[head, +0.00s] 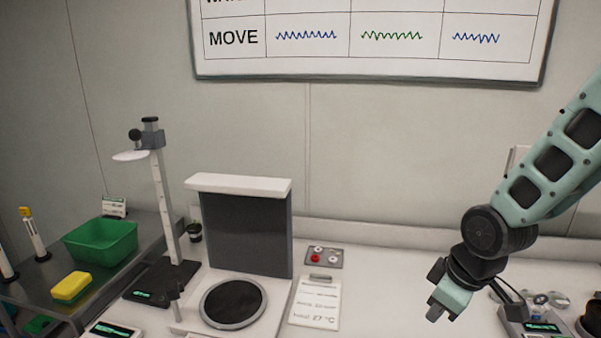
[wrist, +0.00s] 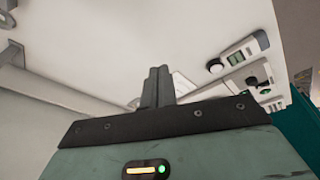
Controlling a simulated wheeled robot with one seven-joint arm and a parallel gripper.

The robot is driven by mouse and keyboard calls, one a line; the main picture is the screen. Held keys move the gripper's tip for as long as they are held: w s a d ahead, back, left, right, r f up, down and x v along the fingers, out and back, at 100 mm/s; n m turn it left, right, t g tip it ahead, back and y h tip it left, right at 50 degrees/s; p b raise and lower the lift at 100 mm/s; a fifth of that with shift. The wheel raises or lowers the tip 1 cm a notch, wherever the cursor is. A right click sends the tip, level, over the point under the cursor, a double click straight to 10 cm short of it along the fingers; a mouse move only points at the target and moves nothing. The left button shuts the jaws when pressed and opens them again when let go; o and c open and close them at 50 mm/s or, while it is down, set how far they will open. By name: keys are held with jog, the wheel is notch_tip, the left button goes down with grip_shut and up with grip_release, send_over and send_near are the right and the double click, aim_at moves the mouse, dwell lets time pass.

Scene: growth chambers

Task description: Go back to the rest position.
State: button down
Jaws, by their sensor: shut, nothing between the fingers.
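My gripper (head: 437,311) hangs at the end of my green arm on the right side of the head view, above the white bench. It points down and a little to the left. In the wrist view its two dark fingers (wrist: 158,86) are together, with nothing between them. It appears clear of the things around it.
A clipboard (head: 315,304) and a small panel with a red button (head: 323,257) lie left of my gripper. A device with a lit display (head: 541,327) stands right of it. Farther left are a round dark plate (head: 234,302), a ruled stand (head: 163,200), a green bin (head: 101,241) and a yellow sponge (head: 71,287).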

jog(key=s+a+r+g, duration=0.1)
jog(key=s+a+r, duration=0.2)
jog(key=s+a, duration=0.3)
jog(key=s+a+r+g+b, duration=0.1)
jog(key=s+a+r, duration=0.2)
jog(key=s, duration=1)
jog(key=a, duration=0.3)
jog(key=shift+a+m+g+h, duration=0.3)
jog(key=shift+m+h, duration=0.1)
jog(key=shift+w, duration=0.1)
